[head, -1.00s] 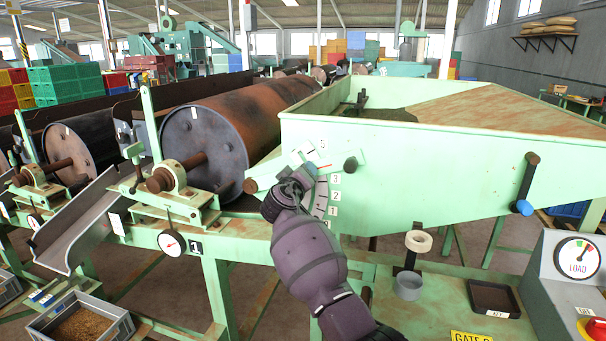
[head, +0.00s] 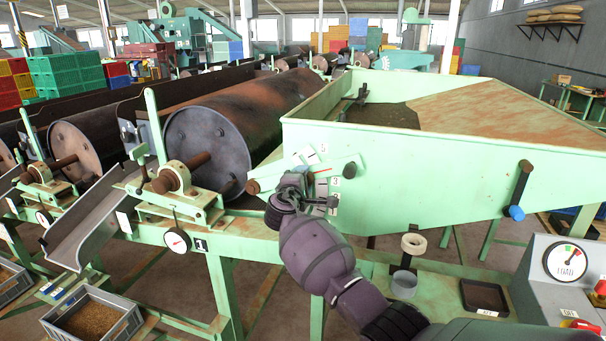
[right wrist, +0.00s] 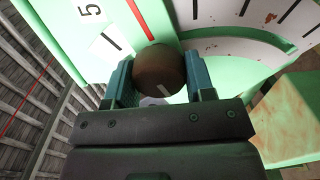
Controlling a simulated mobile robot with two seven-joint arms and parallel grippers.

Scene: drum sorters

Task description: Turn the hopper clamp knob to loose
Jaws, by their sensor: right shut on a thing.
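The pale green hopper (head: 430,165) fills the middle right of the head view. Its side carries a white numbered scale (head: 322,190). My right gripper (head: 312,187) is up against this side, by the scale. In the right wrist view, its two teal fingers (right wrist: 160,82) are shut on a brown round knob (right wrist: 157,68), apparently the clamp knob. A pale line mark shows on the knob's face. A red scale line and the number 5 are just beyond it. In the head view my gripper hides the held knob. My left gripper is not in view.
A dark knob (head: 349,168) sits on the hopper side close to my gripper. A blue-tipped handle (head: 517,212) is farther right. A rusty drum (head: 225,125) lies to the left. A dark tray (head: 484,296) and a gauge box (head: 560,280) stand at the lower right.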

